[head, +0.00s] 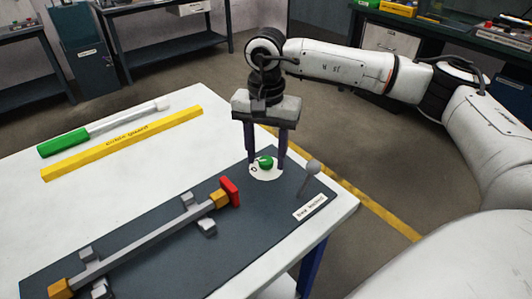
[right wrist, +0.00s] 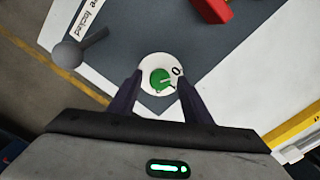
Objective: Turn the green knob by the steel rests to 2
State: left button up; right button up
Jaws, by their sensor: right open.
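The green knob (head: 265,162) sits on a round white dial on the dark grey board (head: 140,220), near its far right end. In the right wrist view the green knob (right wrist: 161,79) shows with a pale pointer mark, and a "0" (right wrist: 176,71) is printed on the dial. No other number is readable. My right gripper (head: 266,160) points down over the dial with its fingers apart on either side of the knob; I cannot tell whether they touch it. The steel rests (head: 207,226) hold a grey tube (head: 140,240) on the board. My left gripper is not in view.
A grey ball-topped lever (head: 313,167) stands right of the dial, beside a white label (head: 310,207). A red block (head: 229,190) ends the tube. A yellow guard bar (head: 122,143) and a green-handled tool (head: 65,142) lie on the white table's left part.

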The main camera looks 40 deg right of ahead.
jog(key=c, duration=1.1)
jog(key=shift+o, duration=0.2)
